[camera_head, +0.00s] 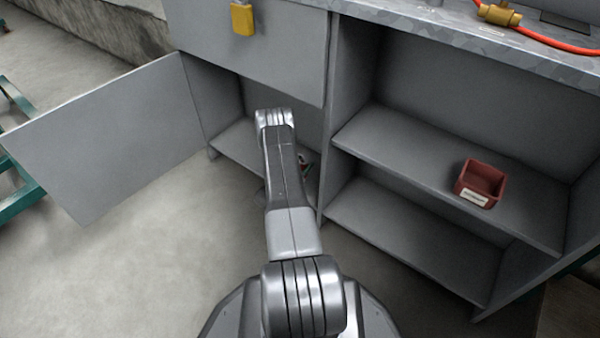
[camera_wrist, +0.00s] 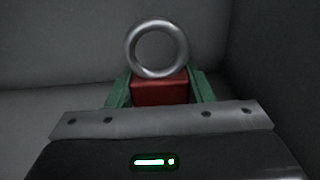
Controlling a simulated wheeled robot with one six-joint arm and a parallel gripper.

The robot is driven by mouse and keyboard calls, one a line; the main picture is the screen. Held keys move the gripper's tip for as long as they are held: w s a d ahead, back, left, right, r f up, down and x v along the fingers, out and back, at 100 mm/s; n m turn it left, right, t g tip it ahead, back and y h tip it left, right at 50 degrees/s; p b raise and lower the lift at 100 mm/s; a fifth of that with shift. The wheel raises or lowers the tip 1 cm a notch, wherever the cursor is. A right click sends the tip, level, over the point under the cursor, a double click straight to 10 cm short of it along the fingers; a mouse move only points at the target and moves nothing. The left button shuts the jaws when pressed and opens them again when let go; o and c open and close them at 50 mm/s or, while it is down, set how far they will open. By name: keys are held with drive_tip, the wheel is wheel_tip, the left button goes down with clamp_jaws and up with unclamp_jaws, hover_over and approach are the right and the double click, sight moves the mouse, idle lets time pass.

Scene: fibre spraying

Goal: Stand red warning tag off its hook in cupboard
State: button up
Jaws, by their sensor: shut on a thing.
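The red warning tag (camera_wrist: 160,92) shows in the wrist view as a red block with a round metal ring standing up beyond it. My gripper (camera_wrist: 160,80) is shut on it, with a green finger on each side. The lower part of the tag is hidden by my gripper's body. In the head view my arm reaches into the left cupboard (camera_head: 235,148), and only a small bit of red and green shows beside the arm. Grey walls surround the tag in the wrist view. I cannot tell whether the tag touches the shelf. No hook can be made out.
The cupboard door (camera_head: 105,140) stands wide open to the left. A closed grey drawer front with a yellow padlock (camera_head: 242,18) is above. Open shelves on the right hold a red bin (camera_head: 480,184).

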drive_tip(key=shift+f+b, duration=0.7)
drive_tip(key=shift+f, duration=1.3)
drive_tip(key=shift+f, duration=0.1)
drive_tip(key=o, duration=1.1)
drive_tip(key=p+v, duration=0.3)
drive_tip(key=v, duration=0.9)
